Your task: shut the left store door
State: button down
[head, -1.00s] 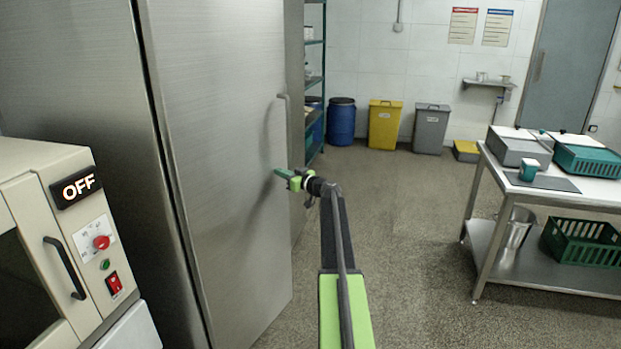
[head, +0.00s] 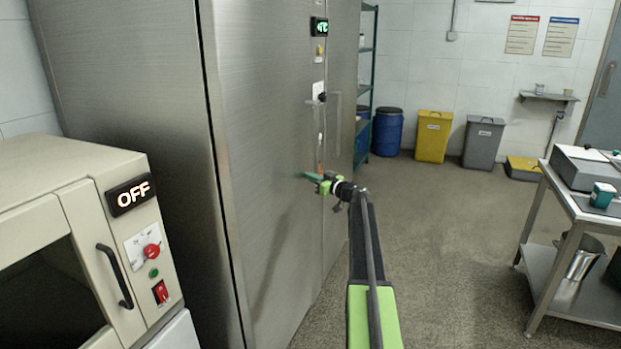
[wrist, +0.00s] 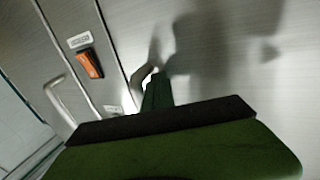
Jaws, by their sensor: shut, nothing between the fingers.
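The left store door (head: 265,150) is the wide brushed-steel face of the tall cabinet in the head view. It looks in line with the right-hand panel (head: 342,90), with no clear gap between them. In the wrist view, the dark green fingers (wrist: 157,92) are in front of the steel door (wrist: 225,50), partly hidden by my gripper body.
A beige oven (head: 75,240) with an OFF display stands at the left. An orange switch (wrist: 90,63) sits on the cabinet front beside another handle (wrist: 60,100). Blue, yellow and grey bins stand at the back. A steel table (head: 575,250) is at the right; the floor between is clear.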

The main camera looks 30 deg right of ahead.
jog(key=shift+w+a+r, duration=0.2)
jog(key=shift+w+a, duration=0.25)
jog(key=s+d, duration=0.2)
jog(key=s, duration=0.7)
jog(key=s+d, duration=0.2)
jog(key=s, duration=0.7)
jog(key=shift+f, duration=0.2)
